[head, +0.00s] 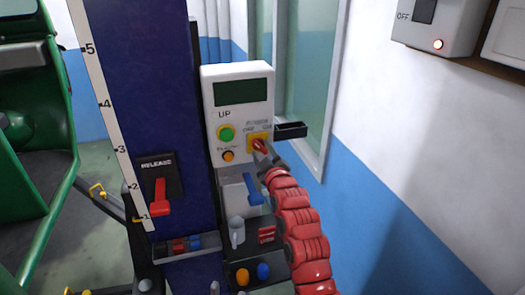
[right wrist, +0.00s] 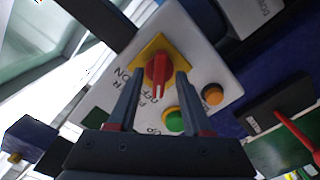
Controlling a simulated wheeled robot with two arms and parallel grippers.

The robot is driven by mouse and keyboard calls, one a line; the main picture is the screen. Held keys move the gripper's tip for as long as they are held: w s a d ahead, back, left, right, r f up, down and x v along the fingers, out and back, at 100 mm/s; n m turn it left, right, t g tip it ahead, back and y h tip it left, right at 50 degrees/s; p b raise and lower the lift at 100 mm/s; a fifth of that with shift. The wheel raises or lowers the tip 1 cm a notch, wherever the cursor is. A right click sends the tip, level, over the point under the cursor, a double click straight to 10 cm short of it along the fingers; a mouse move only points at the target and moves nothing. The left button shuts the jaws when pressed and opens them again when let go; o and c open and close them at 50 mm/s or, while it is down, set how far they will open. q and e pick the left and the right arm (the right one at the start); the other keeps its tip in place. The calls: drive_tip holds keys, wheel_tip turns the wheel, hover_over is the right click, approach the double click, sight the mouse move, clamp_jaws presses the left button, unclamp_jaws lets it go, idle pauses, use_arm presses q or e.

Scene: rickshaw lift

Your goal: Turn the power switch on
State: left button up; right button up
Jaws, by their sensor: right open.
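The power switch is a red knob (head: 260,145) on a yellow square plate, at the lower right of a white control panel (head: 238,84). In the right wrist view the knob (right wrist: 157,70) has a light mark pointing toward the lettering that reads OFF; ON is printed farther left. My right gripper (head: 266,154) is at the switch in the head view, its red arm coming up from below. In the right wrist view its jaws (right wrist: 160,76) are open, one finger on each side of the knob; contact cannot be told. My left gripper is not in view.
The panel has a dark display, a green button (head: 226,133) and an orange button (head: 228,156). A dark blue column with a red release lever (head: 160,197) stands left. A black tray (head: 291,131) juts beside the panel.

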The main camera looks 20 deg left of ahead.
drive_tip(key=shift+c, duration=0.3)
clamp_jaws()
